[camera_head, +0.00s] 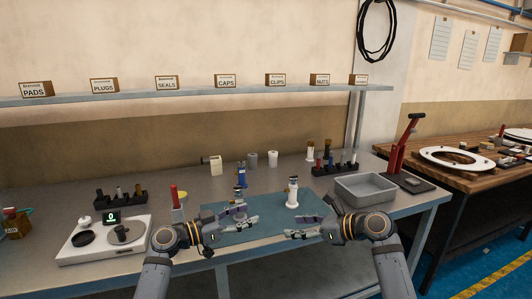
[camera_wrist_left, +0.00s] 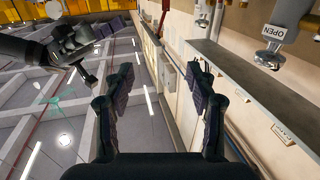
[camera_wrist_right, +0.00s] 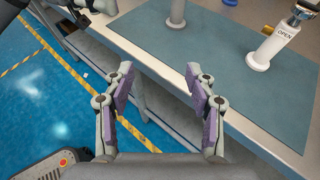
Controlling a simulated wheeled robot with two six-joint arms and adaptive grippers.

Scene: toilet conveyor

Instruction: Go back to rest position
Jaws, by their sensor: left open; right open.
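My left gripper (camera_head: 250,216) is open and empty over the blue mat's left part, pointing right. In the left wrist view nothing is between its fingers (camera_wrist_left: 160,78). My right gripper (camera_head: 293,226) is open and empty over the mat's front right, pointing left. In the right wrist view its fingers (camera_wrist_right: 158,75) are apart with nothing between them. A white valve-like piece (camera_head: 293,193) stands upright on the blue mat (camera_head: 268,228). In the right wrist view the piece (camera_wrist_right: 265,50) shows an OPEN label, beyond and apart from the fingers.
A blue part (camera_head: 241,178) stands behind my left gripper. A grey bin (camera_head: 365,188) and a red-handled press (camera_head: 404,150) stand right. A white scale (camera_head: 105,240) stands left. Black racks (camera_head: 335,169) and labelled boxes on a shelf (camera_head: 200,97) are behind.

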